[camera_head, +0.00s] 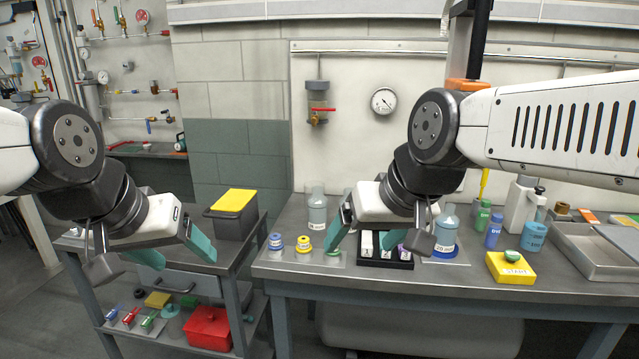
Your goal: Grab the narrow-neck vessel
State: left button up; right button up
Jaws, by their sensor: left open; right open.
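The vessel that looks narrow-necked (446,232) is clear, with blue-grey contents and a white label. It stands upright on the bench, right of a black tray with several labelled blocks. A wider clear cylinder (317,212) with a similar label stands further left on the bench. My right gripper (380,232) is open and empty in front of the black tray; its right finger is just left of the narrow-necked vessel in the picture, and I cannot tell the depth gap. My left gripper (155,250) is open and empty over the cart at the left.
The bench (400,276) also holds blue- and yellow-topped pots (303,244), bottles (492,232), a yellow block (511,267) and a metal tray (590,262). The black tray (385,263) is beside the vessel. The cart holds a dark bin (232,220); a red box (208,328) is below.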

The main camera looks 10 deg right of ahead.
aim_at(446, 225)
jog(key=z, duration=1.3)
jog(key=i+j, duration=0.15)
jog(key=j, duration=0.15)
jog(key=i+j, duration=0.1)
jog(key=j, duration=0.2)
jog(key=i+j, duration=0.15)
jog(key=j+u, duration=0.05)
jog(key=j, duration=0.05)
